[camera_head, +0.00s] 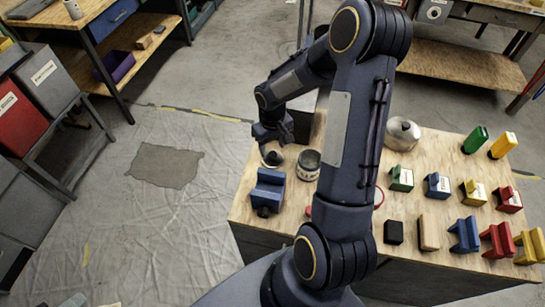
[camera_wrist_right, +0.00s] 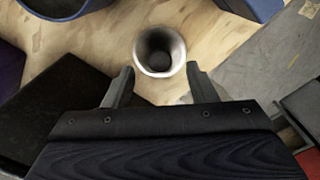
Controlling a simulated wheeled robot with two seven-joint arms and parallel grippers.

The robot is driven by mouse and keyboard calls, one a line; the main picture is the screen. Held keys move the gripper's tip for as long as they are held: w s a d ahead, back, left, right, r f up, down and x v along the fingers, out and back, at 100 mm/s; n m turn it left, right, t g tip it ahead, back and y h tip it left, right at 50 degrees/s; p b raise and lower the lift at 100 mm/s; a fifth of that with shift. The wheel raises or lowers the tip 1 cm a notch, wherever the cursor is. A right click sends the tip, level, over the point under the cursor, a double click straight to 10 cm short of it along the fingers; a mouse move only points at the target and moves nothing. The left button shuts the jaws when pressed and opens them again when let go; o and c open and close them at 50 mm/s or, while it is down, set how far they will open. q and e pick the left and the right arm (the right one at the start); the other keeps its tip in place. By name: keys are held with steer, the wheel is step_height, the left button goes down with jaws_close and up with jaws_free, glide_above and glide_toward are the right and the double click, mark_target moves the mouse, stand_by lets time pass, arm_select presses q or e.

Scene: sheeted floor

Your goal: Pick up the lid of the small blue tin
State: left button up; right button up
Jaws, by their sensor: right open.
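A small pale round piece with a dark centre, which looks like the tin's lid, (camera_head: 272,158) lies on the wooden table near its far left corner. It also shows in the right wrist view (camera_wrist_right: 160,51), just beyond the fingertips. My right gripper (camera_head: 271,134) is above it, open and empty. In the right wrist view the two fingers (camera_wrist_right: 161,84) are apart, with the lid ahead between their lines and not touched. The small tin (camera_head: 307,166) stands to its right, upright and without a cover. A blue curved rim (camera_wrist_right: 62,12) shows at the wrist view's top left. My left gripper is not in view.
A blue block (camera_head: 268,190) stands close in front of the lid. A metal pot (camera_head: 402,134) stands further right. Several coloured blocks (camera_head: 467,233) fill the table's right side. My right arm hides part of the table's middle. The sheeted floor (camera_head: 150,230) at left is mostly clear.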

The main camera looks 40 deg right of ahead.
mark_target(273, 154)
steer(key=shift+f, duration=1.6)
steer(key=shift+c, duration=0.4)
steer(key=c, duration=1)
steer(key=shift+r, duration=0.15)
